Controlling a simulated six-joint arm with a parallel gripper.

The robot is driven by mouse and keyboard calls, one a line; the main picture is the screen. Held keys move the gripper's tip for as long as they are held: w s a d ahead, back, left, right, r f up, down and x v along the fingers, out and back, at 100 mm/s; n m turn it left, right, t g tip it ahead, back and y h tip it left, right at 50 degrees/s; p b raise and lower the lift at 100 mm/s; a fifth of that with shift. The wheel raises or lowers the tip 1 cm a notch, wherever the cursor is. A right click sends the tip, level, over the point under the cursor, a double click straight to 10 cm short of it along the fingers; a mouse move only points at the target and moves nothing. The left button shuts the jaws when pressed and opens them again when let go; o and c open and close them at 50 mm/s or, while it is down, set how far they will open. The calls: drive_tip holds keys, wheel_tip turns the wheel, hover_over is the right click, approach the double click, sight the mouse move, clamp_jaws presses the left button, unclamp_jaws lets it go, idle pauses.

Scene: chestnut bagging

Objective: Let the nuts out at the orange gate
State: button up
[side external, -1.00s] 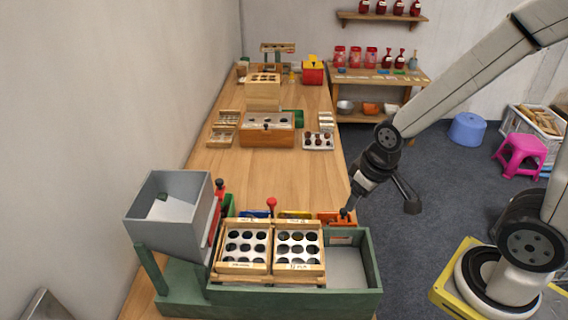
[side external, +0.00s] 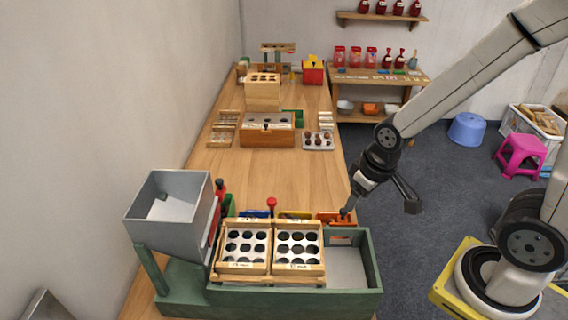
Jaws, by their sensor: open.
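The orange gate (side external: 329,217) is at the back right of the green sorting box (side external: 296,297), by the bare compartment on the right. My gripper (side external: 345,213) is right at the orange gate, at its right end; whether it touches the gate I cannot tell. Its fingers are very small in view and appear open. Below the gate, a pale opening shows in the back wall of the right compartment. That compartment's grey floor (side external: 346,268) looks empty. No nuts can be made out near the gate.
Two wooden trays with round holes (side external: 243,248) sit on the box's left part. A grey hopper (side external: 170,208) stands at left. Yellow (side external: 295,214), blue and green gates line the back, with a red knob (side external: 272,203) nearby.

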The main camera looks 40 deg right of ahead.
drive_tip(key=shift+c, duration=0.2)
drive_tip(key=c, duration=0.7)
drive_tip(key=shift+w+d+r+n, duration=0.1)
drive_tip(key=shift+w+r+n, duration=0.1)
drive_tip(key=shift+n, duration=0.1)
clamp_jaws()
drive_tip(key=w+d+r+n+g, duration=0.1)
drive_tip(key=w+d+r+n, duration=0.2)
drive_tip(key=n, duration=0.5)
drive_tip(key=shift+w+d+r+g+h, duration=0.3)
drive_tip(key=shift+w+d+r+g, duration=0.15)
drive_tip(key=shift+w, duration=0.3)
